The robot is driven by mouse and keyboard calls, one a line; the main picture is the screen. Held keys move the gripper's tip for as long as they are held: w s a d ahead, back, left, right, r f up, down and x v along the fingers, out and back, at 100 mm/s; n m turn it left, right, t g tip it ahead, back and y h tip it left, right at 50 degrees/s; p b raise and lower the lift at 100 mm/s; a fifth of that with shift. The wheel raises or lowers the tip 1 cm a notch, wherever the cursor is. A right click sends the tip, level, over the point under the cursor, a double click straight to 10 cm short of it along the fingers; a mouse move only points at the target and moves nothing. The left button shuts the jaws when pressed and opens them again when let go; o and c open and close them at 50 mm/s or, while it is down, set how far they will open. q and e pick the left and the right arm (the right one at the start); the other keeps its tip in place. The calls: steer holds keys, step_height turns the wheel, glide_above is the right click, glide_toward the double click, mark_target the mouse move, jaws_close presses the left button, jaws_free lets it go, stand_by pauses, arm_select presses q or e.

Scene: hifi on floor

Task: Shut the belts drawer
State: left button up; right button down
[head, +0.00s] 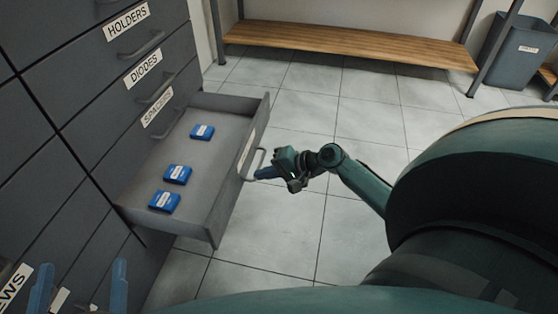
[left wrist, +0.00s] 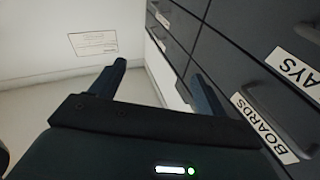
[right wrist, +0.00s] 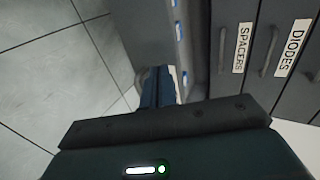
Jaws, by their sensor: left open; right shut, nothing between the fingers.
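The open drawer (head: 211,229) is pulled far out of the dark grey cabinet, below the spacers drawer. Its front label is seen too edge-on to read, so I cannot confirm it says belts. Its handle (head: 262,160) faces right. Three blue packets (head: 178,174) lie inside. My right gripper (head: 258,174) is shut and empty, its fingertips at the handle; contact is unclear. In the right wrist view its fingers (right wrist: 160,90) are together against the drawer's front side (right wrist: 148,32). My left gripper (head: 80,285) is open and empty beside the cabinet at lower left; it also shows in the left wrist view (left wrist: 160,78).
Closed drawers labelled holders (head: 126,22), diodes (head: 143,68) and spacers (head: 157,107) are above. The left wrist view shows a boards drawer (left wrist: 264,128). A wooden bench (head: 340,47) and grey bin (head: 520,52) stand at the back. The tiled floor (head: 360,110) between is clear.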

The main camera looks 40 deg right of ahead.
mark_target(233, 174)
steer(key=w+a, duration=0.1)
steer(key=w+a+f+b, duration=0.1)
steer(key=w+a, duration=0.1)
steer(key=shift+w+f, duration=0.1)
steer(key=shift+w, duration=0.1)
steer(key=shift+w+a, duration=0.4)
steer(key=shift+w, duration=0.1)
arm_select(q)
steer(key=shift+d+f+n, duration=0.1)
steer(key=shift+d+n, duration=0.05)
steer(key=shift+n, duration=0.15)
arm_select(e)
steer(key=shift+w+a, duration=0.1)
